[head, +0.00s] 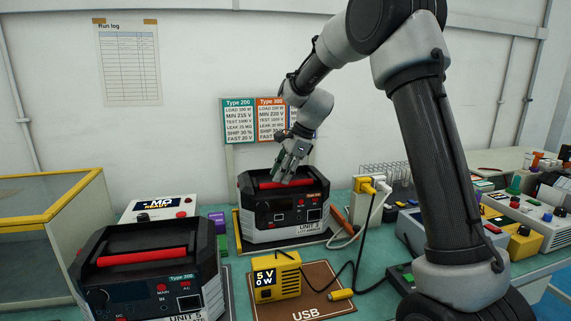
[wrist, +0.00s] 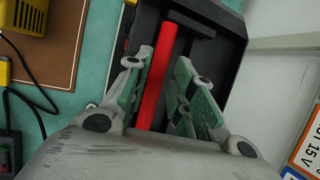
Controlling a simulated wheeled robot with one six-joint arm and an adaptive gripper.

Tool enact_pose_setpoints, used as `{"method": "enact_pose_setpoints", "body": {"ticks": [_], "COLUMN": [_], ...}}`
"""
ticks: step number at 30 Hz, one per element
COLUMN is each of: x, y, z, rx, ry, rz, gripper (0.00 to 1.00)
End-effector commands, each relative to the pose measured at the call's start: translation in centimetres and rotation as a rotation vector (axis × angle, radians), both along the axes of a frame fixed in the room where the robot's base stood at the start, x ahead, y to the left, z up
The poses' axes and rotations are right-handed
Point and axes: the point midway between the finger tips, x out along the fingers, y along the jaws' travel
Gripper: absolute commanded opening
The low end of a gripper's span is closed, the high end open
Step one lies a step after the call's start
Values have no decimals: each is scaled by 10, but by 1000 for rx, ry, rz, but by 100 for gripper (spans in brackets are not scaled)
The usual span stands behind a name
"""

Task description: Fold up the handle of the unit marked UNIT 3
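UNIT 3 (head: 258,216) is a black and grey box with a red handle (head: 270,184) lying along its top. It stands on a dark mat with a yellow edge in the middle of the bench. My gripper (head: 287,178) is just above the right part of that handle. In the wrist view the red handle (wrist: 164,60) runs between the fingers of my open gripper (wrist: 162,68). The left finger is close beside the handle; I cannot tell whether it touches. A gap shows between the handle and the right finger.
Another unit (head: 150,262) with a red handle stands at the front left. A yellow 5 V 0 W meter (head: 277,276) sits on the brown USB mat (head: 325,299). Cables and a white socket block (head: 364,206) are right of UNIT 3. Type cards (head: 238,120) stand behind it.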

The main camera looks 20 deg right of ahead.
Motion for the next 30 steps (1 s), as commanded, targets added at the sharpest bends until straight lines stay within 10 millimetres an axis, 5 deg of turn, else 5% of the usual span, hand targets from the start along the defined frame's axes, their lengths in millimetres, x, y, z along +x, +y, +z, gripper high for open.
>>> {"method": "enact_pose_setpoints", "body": {"ticks": [6, 16, 21, 22, 23, 25, 30], "x": [4, 5, 5, 5, 5, 5, 6], "y": [10, 12, 12, 12, 12, 12, 12], "z": [-23, -27, -27, -27, -27, -27, -26], "rx": [1, 0, 0, 0, 0, 0, 0], "ry": [1, -2, -2, -1, -2, -2, -2], "rz": [1, 1, 1, 2, 1, 1, 1], "gripper": [25, 25, 0, 0, 16, 5, 5]}}
